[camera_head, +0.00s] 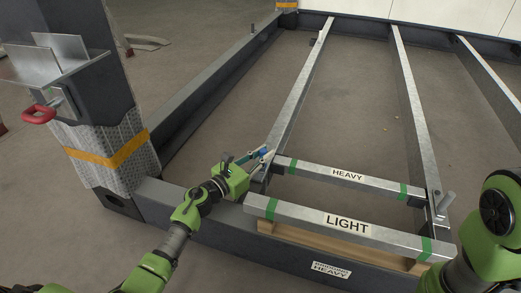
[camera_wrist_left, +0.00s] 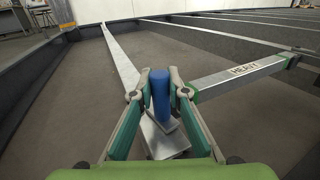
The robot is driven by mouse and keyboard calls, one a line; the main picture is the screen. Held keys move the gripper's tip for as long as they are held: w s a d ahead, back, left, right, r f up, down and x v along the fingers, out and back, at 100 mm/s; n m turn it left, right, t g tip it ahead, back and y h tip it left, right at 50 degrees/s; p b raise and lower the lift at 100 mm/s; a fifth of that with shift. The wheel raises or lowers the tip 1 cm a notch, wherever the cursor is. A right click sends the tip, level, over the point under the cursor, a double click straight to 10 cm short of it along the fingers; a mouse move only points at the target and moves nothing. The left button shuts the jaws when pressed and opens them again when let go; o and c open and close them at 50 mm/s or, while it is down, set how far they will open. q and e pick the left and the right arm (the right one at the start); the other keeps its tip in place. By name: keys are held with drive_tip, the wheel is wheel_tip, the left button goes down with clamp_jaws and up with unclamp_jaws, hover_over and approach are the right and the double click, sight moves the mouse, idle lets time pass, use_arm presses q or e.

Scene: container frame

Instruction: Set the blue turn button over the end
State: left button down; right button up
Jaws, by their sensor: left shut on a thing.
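The blue turn button (camera_head: 264,152) is at the left end of the bar labelled HEAVY (camera_head: 345,175). In the left wrist view the blue turn button (camera_wrist_left: 160,95) stands upright above a metal plate (camera_wrist_left: 163,138). My left gripper (camera_wrist_left: 160,88) is shut on it, with a fingertip on each side. In the head view my left gripper (camera_head: 262,155) reaches it from the lower left.
A bar labelled LIGHT (camera_head: 345,222) rests on a wooden block (camera_head: 320,242) at the front of the dark frame. A grey pin (camera_head: 445,203) stands at the HEAVY bar's right end. A corner post with a red handle (camera_head: 38,115) stands at left.

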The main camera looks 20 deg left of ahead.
use_arm(q)
drive_tip(key=shift+d+n+t+y, duration=0.4)
drive_tip(key=shift+n+y, duration=0.2)
drive_tip(key=shift+y, duration=0.2)
drive_tip(key=c, duration=1.9)
unclamp_jaws()
drive_tip(key=shift+a, duration=0.1)
drive_tip(key=v, duration=1.2)
